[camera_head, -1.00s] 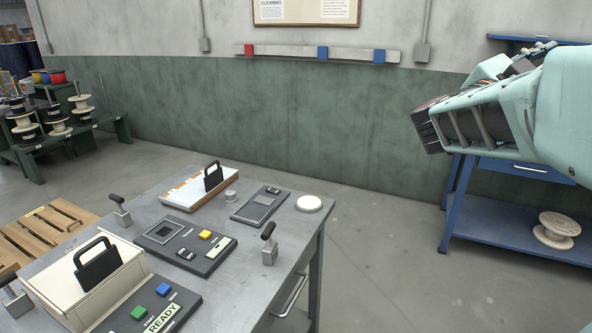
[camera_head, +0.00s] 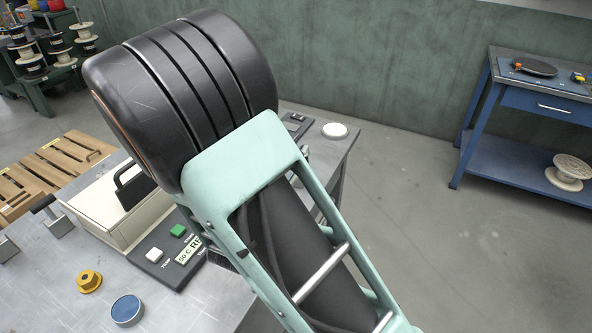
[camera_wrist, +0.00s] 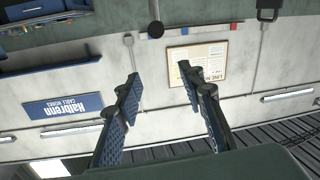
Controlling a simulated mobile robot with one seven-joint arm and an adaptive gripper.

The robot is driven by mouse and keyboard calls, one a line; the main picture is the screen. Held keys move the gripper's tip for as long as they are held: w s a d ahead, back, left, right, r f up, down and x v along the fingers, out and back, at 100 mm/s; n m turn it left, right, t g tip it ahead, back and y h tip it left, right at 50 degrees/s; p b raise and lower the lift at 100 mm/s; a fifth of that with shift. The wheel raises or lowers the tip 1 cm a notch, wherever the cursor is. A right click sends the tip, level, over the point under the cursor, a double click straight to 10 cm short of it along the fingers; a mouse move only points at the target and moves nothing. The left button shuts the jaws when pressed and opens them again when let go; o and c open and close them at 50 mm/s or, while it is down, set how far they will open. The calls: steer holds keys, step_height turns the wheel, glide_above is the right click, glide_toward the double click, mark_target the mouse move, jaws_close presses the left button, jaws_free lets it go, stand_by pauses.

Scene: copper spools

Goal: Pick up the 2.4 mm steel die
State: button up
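I cannot make out a steel die marked 2.4 mm in either view. On the metal workbench (camera_head: 215,302), in the head view, lie a small yellow flanged piece (camera_head: 88,281) and a round blue-topped piece (camera_head: 127,310); no size marking on them is readable. My gripper (camera_wrist: 158,80) shows in the wrist view with its two dark padded fingers apart and nothing between them. It faces the wall, which appears upside down. My arm fills the middle of the head view and hides much of the bench, and the gripper does not show there.
A cream box with a black handle (camera_head: 97,212) and a button panel (camera_head: 170,258) stand on the bench, with a white round pad (camera_head: 334,131) at its far corner. A blue table (camera_head: 540,100) with a spool (camera_head: 569,172) on its lower shelf stands at right. Floor between is clear.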

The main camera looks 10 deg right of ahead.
step_height(320, 180, down, 5)
steer(key=shift+f+b, duration=0.2)
steer(key=shift+b, duration=0.2)
steer(key=x, duration=0.7)
steer(key=shift+w+d, duration=0.15)
steer(key=shift+w, duration=0.15)
jaws_close()
steer(key=shift+r, duration=0.15)
